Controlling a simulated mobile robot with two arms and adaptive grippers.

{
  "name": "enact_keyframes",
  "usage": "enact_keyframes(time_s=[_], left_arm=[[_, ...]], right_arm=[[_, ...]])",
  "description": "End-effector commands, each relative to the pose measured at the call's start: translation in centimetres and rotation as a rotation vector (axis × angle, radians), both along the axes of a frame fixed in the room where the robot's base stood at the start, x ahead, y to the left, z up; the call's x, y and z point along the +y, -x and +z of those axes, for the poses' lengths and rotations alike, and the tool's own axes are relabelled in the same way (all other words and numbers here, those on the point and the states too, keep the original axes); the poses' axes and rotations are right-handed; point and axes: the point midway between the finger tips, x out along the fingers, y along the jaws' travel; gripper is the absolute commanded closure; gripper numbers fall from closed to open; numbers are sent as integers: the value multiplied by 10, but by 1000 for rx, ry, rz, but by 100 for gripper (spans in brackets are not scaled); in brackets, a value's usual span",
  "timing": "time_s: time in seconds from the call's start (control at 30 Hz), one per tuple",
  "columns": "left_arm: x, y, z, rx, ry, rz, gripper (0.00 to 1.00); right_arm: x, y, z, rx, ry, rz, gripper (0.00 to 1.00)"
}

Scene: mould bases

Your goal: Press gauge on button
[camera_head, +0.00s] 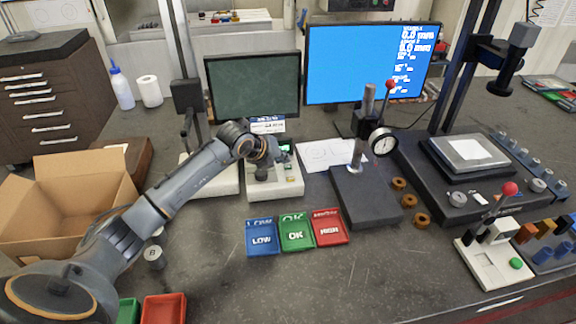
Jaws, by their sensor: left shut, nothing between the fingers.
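My left arm reaches in from the lower left. Its gripper (266,158) is shut and empty, pointing away from me, just above a small pale bench gauge (286,187) with a greenish display. The arm and gripper hide part of the gauge's face, so I cannot make out its on button or tell whether the fingertips touch it. A round dial gauge (383,142) stands on a dark stand base (367,198) to the right. A green button (516,263) shows on a white fixture at the far right. My right gripper is not in view.
Blue LOW (262,250), green OK (297,246) and red HIGH (330,239) trays lie in front of the gauge. An open cardboard box (65,182) stands at left. Two screens stand behind. The front middle of the bench (370,280) is clear.

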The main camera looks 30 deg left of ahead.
Motion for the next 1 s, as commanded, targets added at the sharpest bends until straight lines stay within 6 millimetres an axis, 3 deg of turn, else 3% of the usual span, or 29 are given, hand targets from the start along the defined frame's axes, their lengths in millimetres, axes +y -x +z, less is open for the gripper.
enact_keyframes(time_s=[0.5,1.0], left_arm=[[0,0,54,-2,0,1,100],[0,0,54,-1,0,1,100]], right_arm=[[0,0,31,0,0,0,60],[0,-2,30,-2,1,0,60]])
